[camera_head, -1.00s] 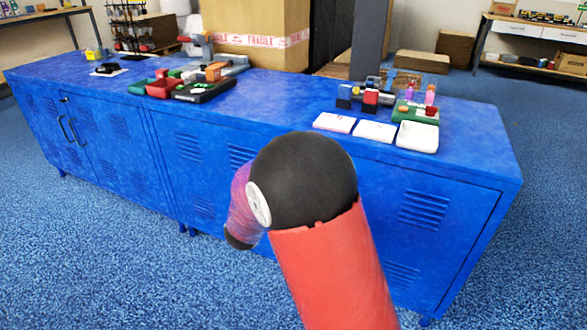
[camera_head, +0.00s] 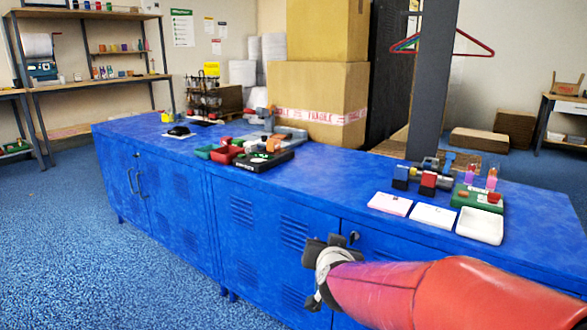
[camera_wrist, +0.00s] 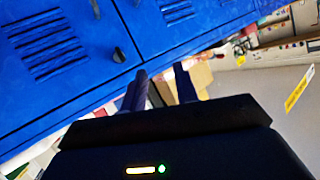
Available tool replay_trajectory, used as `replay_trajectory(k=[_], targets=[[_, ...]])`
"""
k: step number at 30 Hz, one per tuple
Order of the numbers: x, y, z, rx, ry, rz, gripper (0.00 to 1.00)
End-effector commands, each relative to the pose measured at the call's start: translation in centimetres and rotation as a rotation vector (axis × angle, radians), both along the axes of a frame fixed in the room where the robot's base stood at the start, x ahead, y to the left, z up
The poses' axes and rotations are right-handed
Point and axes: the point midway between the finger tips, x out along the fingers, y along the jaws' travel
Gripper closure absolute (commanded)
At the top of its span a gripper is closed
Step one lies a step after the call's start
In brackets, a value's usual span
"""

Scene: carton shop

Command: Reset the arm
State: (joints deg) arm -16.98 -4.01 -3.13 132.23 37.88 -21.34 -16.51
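My red and purple arm reaches in from the lower right in the head view. My gripper (camera_head: 318,272) is at its end, in front of the blue cabinet's doors and below the level of its top. In the wrist view, the two dark fingers of my gripper (camera_wrist: 161,72) stand apart with a gap between them. I see nothing held in the gap. The blue cabinet (camera_head: 265,205) fills much of both views, and its doors also show tilted in the wrist view (camera_wrist: 90,50).
On the cabinet top are white trays (camera_head: 433,216), a green tray with small items (camera_head: 478,197), a black tray (camera_head: 262,162) and red and green bins. Large cardboard boxes (camera_head: 318,85) stand behind, beside a grey post (camera_head: 432,85). Blue floor (camera_head: 85,245) at left is clear.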

Motion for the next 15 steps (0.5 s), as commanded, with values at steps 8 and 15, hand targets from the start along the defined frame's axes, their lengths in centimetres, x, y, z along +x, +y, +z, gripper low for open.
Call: replay_trajectory(k=[8,15], targets=[[-13.9,-1.9,0.5,-0.054,0.341,0.239,0.70],[-24.5,-6.0,-1.8,-0.169,0.630,0.203,0.70]])
